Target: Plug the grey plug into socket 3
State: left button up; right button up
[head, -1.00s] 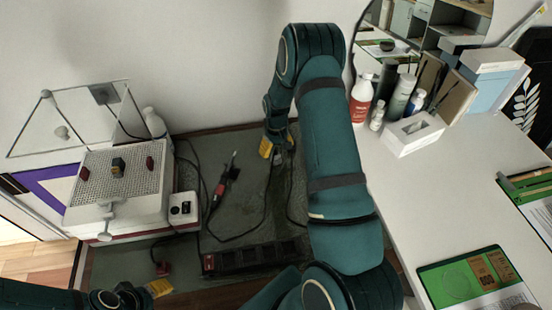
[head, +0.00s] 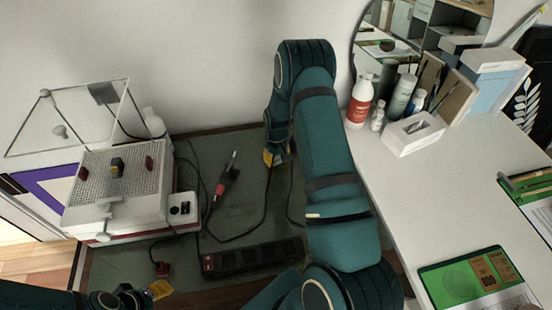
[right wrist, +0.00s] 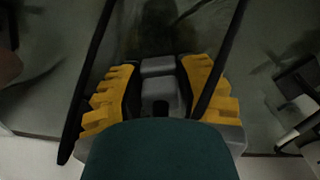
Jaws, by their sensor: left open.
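The dark power strip (head: 253,257) lies on the grey-green mat, its red switch (head: 208,263) at its left end. I cannot read any socket numbers. My right gripper (head: 275,158) points down near the back of the mat, beyond the strip. Its yellow fingers (right wrist: 160,88) stand apart in the right wrist view, with grey shapes between them. I cannot tell whether these are the grey plug or part of the gripper. Black cables run beside and below this gripper.
A red-handled tool (head: 224,181) lies on the mat left of my right gripper. A white perforated unit (head: 105,183) and a white control box (head: 182,209) stand at left. A white desk (head: 425,205) with bottles and boxes borders the right.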

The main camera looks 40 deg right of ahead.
jog(key=shift+c, duration=1.1)
pick_arm(q)
jog(key=shift+w+r+p, duration=0.15)
jog(key=shift+r+p, duration=0.45)
pick_arm(e)
notch_tip(320, 180, up, 10)
jog(key=shift+r, duration=0.1)
